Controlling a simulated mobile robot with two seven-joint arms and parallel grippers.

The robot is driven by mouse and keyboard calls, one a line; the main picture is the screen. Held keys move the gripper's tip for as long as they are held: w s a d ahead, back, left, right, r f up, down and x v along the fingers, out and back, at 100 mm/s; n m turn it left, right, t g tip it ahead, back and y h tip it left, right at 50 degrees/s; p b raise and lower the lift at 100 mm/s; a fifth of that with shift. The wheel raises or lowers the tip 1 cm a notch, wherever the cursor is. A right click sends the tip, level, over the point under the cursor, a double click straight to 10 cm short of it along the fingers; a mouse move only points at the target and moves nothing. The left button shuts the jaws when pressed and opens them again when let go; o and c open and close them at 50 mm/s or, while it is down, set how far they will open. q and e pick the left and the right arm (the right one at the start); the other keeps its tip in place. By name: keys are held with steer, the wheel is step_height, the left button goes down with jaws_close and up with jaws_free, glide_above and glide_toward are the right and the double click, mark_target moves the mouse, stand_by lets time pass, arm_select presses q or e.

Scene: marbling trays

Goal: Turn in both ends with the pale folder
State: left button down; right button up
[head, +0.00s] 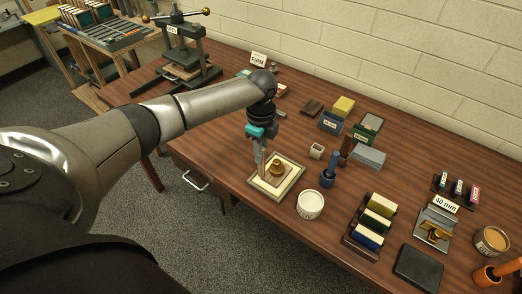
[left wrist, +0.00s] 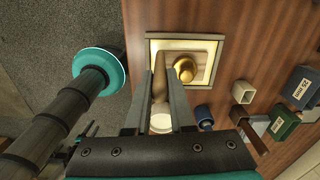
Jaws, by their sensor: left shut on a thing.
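My left gripper (head: 261,160) is shut on the pale folder (left wrist: 159,84), a slim cream stick between its fingers in the left wrist view. The gripper points down over a flat square piece (head: 261,187) with a cream border and dark outer edge, near the table's front edge. The square piece also shows in the left wrist view (left wrist: 153,47). A brass weight (head: 277,168) sits on its paler middle, right beside the fingers; it also shows in the left wrist view (left wrist: 185,69). I cannot tell whether the folder's tip touches the piece.
A white tub (head: 310,205) and a blue-handled tool (head: 328,174) stand close on the right. A small square pot (head: 317,151) and labelled boxes (head: 331,122) stand behind. A press (head: 178,55) stands at the back left.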

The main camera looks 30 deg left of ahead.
arm_select(q)
steer(key=shift+f, duration=0.2)
stand_by(0.5)
steer(key=shift+d, duration=0.15)
steer(key=shift+d+p, duration=0.3)
steer(key=shift+p, duration=0.15)
steer(key=shift+d+p, duration=0.45)
steer(key=shift+s, duration=0.1)
stand_by(0.4)
steer(key=shift+d+p, duration=0.45)
steer(key=shift+d, duration=0.1)
